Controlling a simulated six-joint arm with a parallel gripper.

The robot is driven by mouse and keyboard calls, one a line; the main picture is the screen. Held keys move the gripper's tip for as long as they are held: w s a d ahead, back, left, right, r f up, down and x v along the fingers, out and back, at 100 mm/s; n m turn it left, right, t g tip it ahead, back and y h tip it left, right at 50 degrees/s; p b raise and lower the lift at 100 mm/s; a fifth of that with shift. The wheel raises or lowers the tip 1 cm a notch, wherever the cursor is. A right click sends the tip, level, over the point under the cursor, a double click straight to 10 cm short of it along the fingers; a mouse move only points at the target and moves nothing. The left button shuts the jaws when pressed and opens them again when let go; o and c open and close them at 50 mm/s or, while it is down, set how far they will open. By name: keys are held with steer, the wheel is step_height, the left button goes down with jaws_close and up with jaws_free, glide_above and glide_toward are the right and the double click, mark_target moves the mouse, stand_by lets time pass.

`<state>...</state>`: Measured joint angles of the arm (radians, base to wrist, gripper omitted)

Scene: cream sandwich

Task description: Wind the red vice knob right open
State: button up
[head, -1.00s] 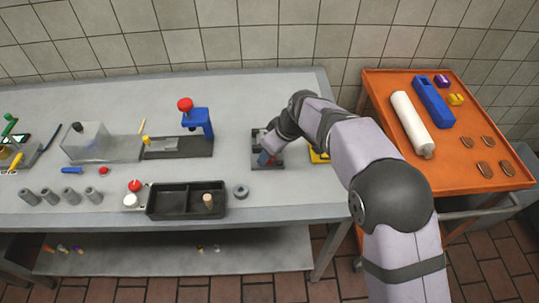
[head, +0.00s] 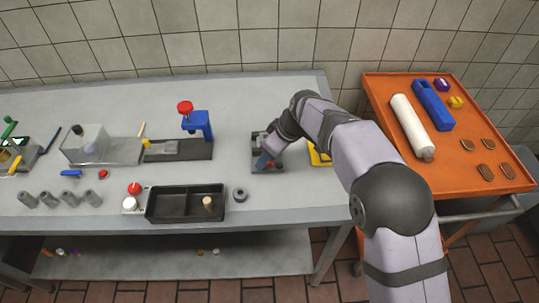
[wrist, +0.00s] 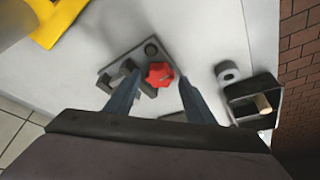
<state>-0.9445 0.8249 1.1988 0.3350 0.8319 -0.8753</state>
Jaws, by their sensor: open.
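The red vice knob (wrist: 160,75) shows in the wrist view as a lobed red knob on the grey vice (wrist: 130,65). My gripper (wrist: 158,98) is open, with one finger on each side of the knob and a visible gap to each. I cannot tell how far the fingertips are above or below the knob. In the head view the vice (head: 257,141) is a dark block on the bench, and my gripper (head: 263,162) points down over it.
A black two-part tray (head: 186,218) with a wooden peg and a grey ring (head: 240,194) lie in front of the vice. A black-based blue press (head: 200,122) with a red knob stands to the left. A yellow object (head: 316,154) lies close on the right, partly behind the arm.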

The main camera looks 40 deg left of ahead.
steer(key=shift+w+d+f, duration=0.1)
steer(key=shift+d, duration=0.05)
steer(key=p+v, duration=0.3)
steer(key=v, duration=0.5)
stand_by(0.5)
steer(key=s+a+f+n+b, duration=0.25)
steer(key=s+a+n, duration=0.2)
steer(key=s, duration=0.65)
steer(key=w+d+r+m+t+h, duration=0.1)
steer(key=w+m+t, duration=0.3)
steer(key=m, duration=1.2)
steer(key=w+d+h, duration=0.1)
steer(key=w, duration=0.2)
steer(key=shift+r+m, duration=0.35)
steer(key=shift+r, duration=0.05)
steer(key=shift+w+d, duration=0.15)
steer(key=shift+w, duration=0.05)
steer(key=shift+p+x, duration=1)
steer(key=shift+x, duration=2.65)
